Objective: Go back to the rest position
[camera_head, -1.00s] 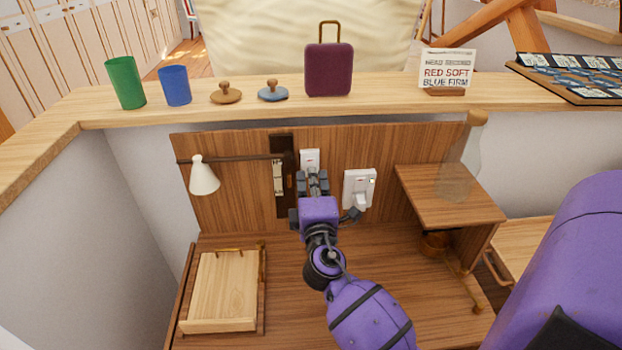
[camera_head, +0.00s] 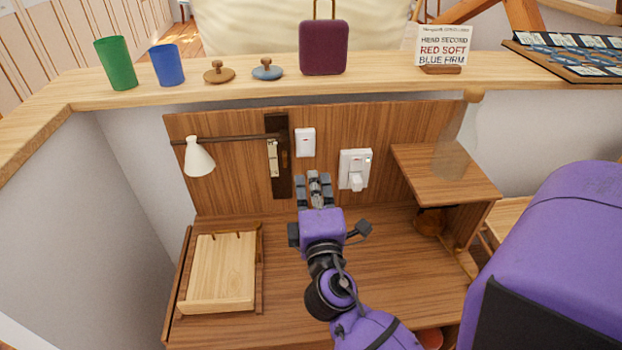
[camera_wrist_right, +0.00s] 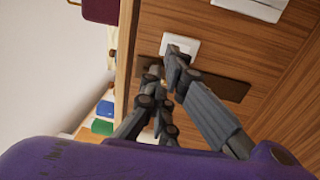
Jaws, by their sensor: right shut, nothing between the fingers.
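My right gripper (camera_head: 315,190) is shut and empty in front of the wooden back panel (camera_head: 230,125), below the small white switch (camera_head: 305,142). A gap shows between its fingertips and that switch in the head view. In the right wrist view the gripper fingers (camera_wrist_right: 165,95) reach toward the panel, with the white switch (camera_wrist_right: 180,45) beyond them. My left gripper is not in view.
A white wall unit (camera_head: 354,168) sits right of the gripper. A white lamp (camera_head: 198,157) hangs left. A wooden tray (camera_head: 222,270) lies on the desk (camera_head: 285,265). A small raised shelf (camera_head: 440,172) stands right. The ledge (camera_head: 390,80) above holds cups, knobs, a purple case and a sign.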

